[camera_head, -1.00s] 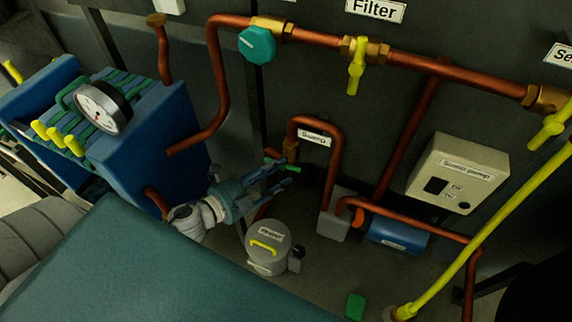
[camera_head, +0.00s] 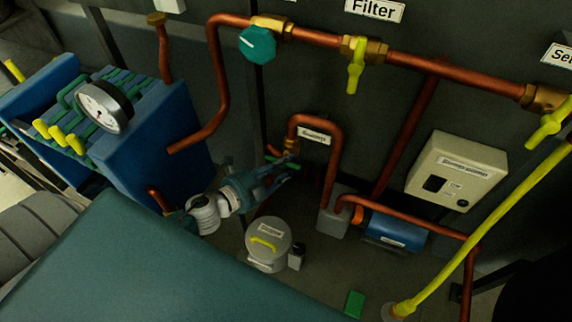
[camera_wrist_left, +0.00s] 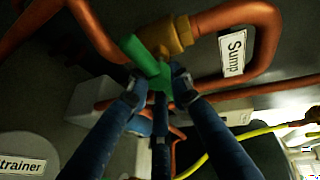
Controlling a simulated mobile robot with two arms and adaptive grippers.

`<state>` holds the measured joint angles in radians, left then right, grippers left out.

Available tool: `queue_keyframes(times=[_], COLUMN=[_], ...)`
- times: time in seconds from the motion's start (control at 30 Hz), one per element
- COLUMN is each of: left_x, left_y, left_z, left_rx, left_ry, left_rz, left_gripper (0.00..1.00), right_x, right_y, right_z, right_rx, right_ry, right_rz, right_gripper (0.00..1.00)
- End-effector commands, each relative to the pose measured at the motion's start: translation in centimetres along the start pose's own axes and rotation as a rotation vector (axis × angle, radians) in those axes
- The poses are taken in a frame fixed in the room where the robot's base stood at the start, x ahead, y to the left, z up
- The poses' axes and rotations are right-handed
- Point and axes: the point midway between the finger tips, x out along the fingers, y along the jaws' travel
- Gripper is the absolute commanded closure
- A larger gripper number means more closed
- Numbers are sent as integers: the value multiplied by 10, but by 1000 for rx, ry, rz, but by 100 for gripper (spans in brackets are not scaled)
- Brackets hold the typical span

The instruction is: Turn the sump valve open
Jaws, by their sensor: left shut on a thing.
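The sump valve (camera_wrist_left: 165,38) is a brass body on the copper pipe by the "Sump" label in the left wrist view. Its green handle (camera_wrist_left: 140,52) sticks out slantwise to the upper left. My left gripper (camera_wrist_left: 158,88) is shut on the handle's lower part, with blue fingers on both sides of it. In the head view my left gripper (camera_head: 284,172) reaches up to the valve (camera_head: 291,147), and only a bit of the green handle (camera_head: 273,162) shows. My right gripper is not in view.
A grey strainer pot (camera_head: 267,238) with a yellow handle stands just below my left gripper. A blue pump (camera_head: 393,230) and a pale switch box (camera_head: 456,171) are to the right. A blue block with a gauge (camera_head: 104,107) is at the left. Copper pipes surround the valve.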

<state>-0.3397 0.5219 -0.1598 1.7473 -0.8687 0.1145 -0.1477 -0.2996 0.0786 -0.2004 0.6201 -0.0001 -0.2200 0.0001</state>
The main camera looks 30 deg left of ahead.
Motion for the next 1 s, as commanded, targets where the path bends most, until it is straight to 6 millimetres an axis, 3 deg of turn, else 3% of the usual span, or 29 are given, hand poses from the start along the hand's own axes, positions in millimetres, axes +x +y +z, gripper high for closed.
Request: queue_keyframes(times=[0.37,1.0], left_x=[0,-1], left_y=[3,-5], left_z=[0,0], left_rx=[-118,-644], left_ry=[32,184], left_rz=[-48,-260], left_gripper=[100,100], right_x=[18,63], right_y=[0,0], right_z=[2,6], right_rx=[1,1], right_ry=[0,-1], right_rz=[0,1], right_gripper=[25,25])
